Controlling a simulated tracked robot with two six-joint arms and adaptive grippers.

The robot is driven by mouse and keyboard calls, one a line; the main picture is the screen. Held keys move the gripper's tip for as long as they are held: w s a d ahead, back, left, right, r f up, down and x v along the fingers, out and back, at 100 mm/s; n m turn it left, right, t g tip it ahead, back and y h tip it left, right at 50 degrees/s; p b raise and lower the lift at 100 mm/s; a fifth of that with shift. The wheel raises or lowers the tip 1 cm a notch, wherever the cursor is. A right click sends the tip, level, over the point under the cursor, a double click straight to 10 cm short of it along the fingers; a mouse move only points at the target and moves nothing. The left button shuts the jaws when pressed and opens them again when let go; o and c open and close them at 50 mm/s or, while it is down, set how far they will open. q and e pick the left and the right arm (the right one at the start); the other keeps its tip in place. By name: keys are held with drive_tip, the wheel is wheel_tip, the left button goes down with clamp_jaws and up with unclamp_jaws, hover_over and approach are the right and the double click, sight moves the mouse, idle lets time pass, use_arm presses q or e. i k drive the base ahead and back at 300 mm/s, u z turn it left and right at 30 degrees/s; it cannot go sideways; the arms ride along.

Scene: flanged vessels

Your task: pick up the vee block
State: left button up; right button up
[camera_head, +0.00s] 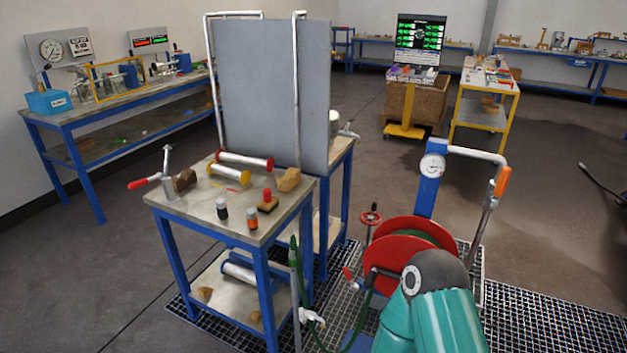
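Several small wooden pieces lie on the near blue-framed workbench (208,212), and I cannot tell for certain which is the vee block. A tan block (289,180) with an uneven top lies near the bench's right edge, a likely match. A dark brown block (184,181) sits at the left beside a red-handled clamp (150,182). A small wooden base (268,205) carries a red piece near the front right. Neither of my grippers is in view.
A grey panel (272,95) stands behind. A red hose reel (402,252) and gauge post (431,180) stand to the right.

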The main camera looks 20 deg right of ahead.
sight(285, 183)
drive_tip(key=i, duration=0.95)
drive_tip(key=z, duration=0.05)
